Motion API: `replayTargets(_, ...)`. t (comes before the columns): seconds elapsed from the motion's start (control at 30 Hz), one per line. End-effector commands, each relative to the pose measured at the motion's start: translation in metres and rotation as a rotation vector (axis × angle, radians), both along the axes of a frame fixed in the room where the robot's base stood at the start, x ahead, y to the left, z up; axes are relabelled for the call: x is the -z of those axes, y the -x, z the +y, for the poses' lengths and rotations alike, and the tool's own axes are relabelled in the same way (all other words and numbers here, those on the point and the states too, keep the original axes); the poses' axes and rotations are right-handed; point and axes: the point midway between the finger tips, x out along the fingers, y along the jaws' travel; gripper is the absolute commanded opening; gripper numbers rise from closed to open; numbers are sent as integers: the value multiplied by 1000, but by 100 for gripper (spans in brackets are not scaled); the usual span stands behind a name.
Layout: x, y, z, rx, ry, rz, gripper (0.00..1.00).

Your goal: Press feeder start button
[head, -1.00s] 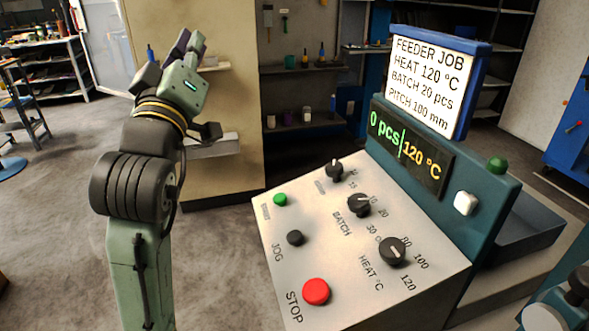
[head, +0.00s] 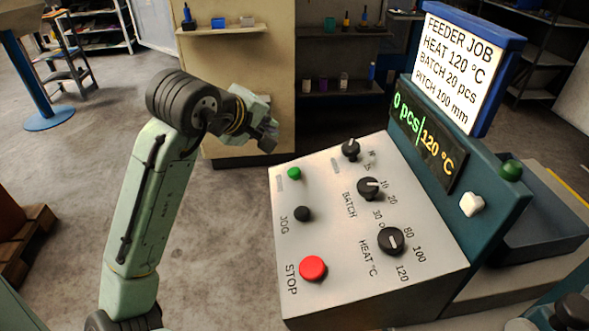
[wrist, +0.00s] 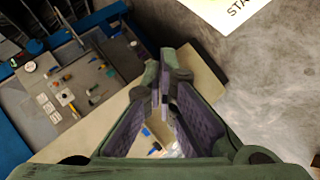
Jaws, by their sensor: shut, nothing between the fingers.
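The small green button (head: 294,173) sits at the upper left of the sloped grey panel (head: 335,240); the label beside it is too small to read. Below it are the black JOG button (head: 303,213) and the large red STOP button (head: 313,268). My gripper (head: 270,140) is beyond the panel's far left corner in the head view, apart from the green button.
Three black knobs, one of them HEAT (head: 390,240), stand on the panel's right. The display (head: 425,138) reads 0 pcs and 120 °C. The job sign (head: 465,65) lists heat 120, batch 20 and pitch 100. A white switch (head: 472,204) and green lamp (head: 511,170) are at right.

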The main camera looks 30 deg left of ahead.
Motion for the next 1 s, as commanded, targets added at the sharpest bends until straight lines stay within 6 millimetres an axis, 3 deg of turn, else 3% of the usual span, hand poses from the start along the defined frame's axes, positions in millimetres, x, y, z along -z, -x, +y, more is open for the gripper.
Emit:
replayTargets(0.27, 12, -2, -2, 1, -3, 0, 0)
replayTargets(0.7, 68, -13, -17, 2, -2, -2, 0)
replayTargets(1.0, 84, -17, -22, 1, -2, -3, 0)
